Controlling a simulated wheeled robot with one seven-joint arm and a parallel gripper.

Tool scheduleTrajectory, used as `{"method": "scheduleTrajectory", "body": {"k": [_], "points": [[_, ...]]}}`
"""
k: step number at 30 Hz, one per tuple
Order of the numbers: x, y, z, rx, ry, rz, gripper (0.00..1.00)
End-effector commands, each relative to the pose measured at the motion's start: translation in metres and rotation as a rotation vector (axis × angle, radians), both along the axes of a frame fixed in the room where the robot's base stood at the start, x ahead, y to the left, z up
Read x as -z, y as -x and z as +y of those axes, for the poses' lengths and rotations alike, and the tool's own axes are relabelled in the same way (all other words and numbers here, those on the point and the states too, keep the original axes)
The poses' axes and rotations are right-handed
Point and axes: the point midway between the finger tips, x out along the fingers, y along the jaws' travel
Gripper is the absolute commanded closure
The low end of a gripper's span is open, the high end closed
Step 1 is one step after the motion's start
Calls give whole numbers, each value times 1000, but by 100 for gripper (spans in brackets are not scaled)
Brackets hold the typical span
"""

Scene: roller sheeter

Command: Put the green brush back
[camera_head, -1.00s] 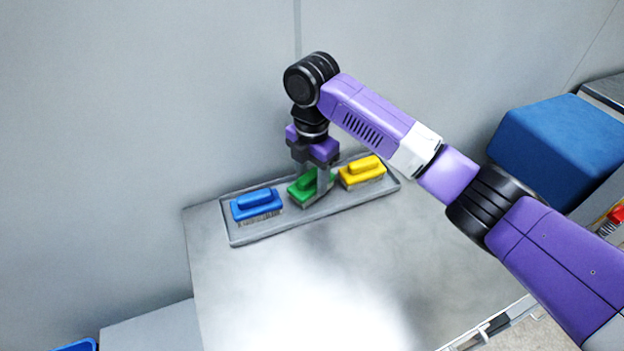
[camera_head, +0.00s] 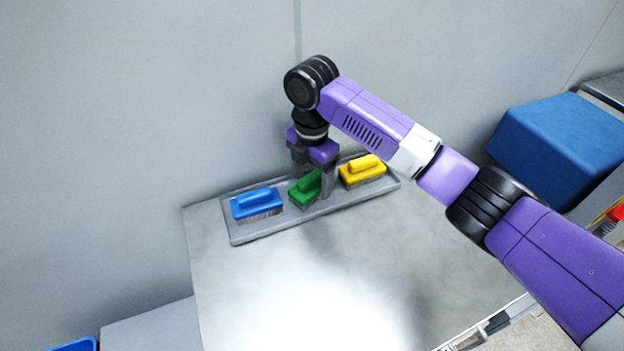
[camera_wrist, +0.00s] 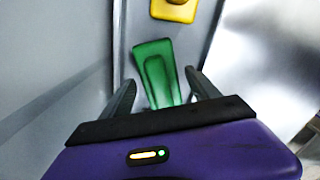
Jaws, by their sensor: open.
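The green brush (camera_head: 304,190) sits in the grey tray (camera_head: 245,234), between the blue brush (camera_head: 257,204) and the yellow brush (camera_head: 362,171). My gripper (camera_head: 313,184) is right over the green brush, pointing down and partly covering it in the head view. In the wrist view my gripper (camera_wrist: 164,92) is open, with one finger on each side of the green brush (camera_wrist: 157,72). Gaps show between the fingers and the brush handle. Part of the yellow brush (camera_wrist: 174,9) shows at the top of the wrist view.
The tray lies at the back of a metal table (camera_head: 230,290), close to the grey wall (camera_head: 130,120). The table's front is clear. A large blue block (camera_head: 560,140) stands at the right. A blue bin (camera_head: 75,345) shows at the lower left.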

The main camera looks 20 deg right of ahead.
Motion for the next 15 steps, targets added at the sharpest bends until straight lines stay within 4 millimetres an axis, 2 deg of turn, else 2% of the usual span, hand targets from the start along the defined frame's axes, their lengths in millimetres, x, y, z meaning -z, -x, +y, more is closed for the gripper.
{"method": "scheduleTrajectory", "body": {"k": [5,15], "points": [[-27,-1,1,-2,0,-3,30],[-96,-1,-1,-1,2,-3,30]]}}
